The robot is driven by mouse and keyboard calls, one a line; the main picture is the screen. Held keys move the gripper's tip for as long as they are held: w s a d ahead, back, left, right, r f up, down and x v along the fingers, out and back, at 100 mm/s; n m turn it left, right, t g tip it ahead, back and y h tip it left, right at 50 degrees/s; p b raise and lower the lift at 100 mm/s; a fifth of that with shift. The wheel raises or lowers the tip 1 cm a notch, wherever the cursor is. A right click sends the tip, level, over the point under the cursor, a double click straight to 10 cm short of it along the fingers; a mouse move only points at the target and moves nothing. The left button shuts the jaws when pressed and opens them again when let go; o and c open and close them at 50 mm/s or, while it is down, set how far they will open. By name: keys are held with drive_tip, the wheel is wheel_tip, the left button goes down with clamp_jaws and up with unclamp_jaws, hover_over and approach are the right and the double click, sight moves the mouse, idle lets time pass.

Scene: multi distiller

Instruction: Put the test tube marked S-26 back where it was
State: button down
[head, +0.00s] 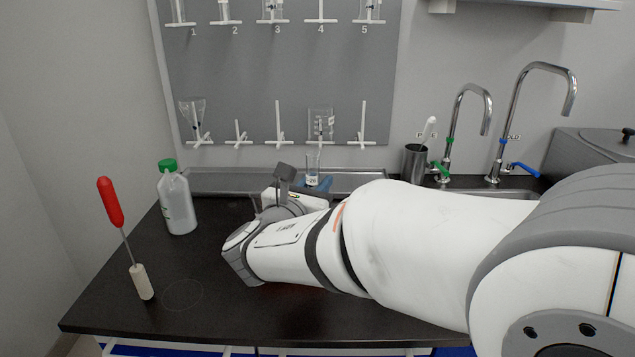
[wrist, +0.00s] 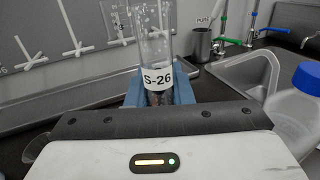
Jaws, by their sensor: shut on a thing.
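The test tube marked S-26 (wrist: 157,77) is clear glass with a white label and stands upright in the wrist view. My gripper (wrist: 158,92) is shut on it, with blue fingers on both sides of the tube just below the label. In the head view the tube (head: 312,165) shows beyond my wrist, in front of the grey pegboard (head: 240,80), with a blue finger of my gripper (head: 318,184) beside it. The lower end of the tube is hidden by my gripper body. The pegboard has numbered pegs in an upper row and more pegs in a lower row.
A grey trough (head: 225,181) runs below the pegboard. A green-capped bottle (head: 178,203) and a red-handled tool in a pale base (head: 140,281) stand at left. A blue-capped bottle (wrist: 296,112) is close at right.

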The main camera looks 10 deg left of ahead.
drive_tip(key=shift+f, duration=0.25)
drive_tip(key=c, duration=1.3)
unclamp_jaws()
drive_tip(key=shift+r, duration=0.1)
drive_tip(key=shift+r, duration=0.25)
drive_tip(key=shift+r+p, duration=0.5)
drive_tip(key=shift+p, duration=0.1)
drive_tip(key=s, duration=0.4)
drive_tip(key=s+a, duration=0.1)
drive_tip(key=s, duration=0.3)
drive_tip(key=s+a, duration=0.1)
drive_tip(key=s, duration=0.3)
drive_tip(key=shift+f, duration=0.25)
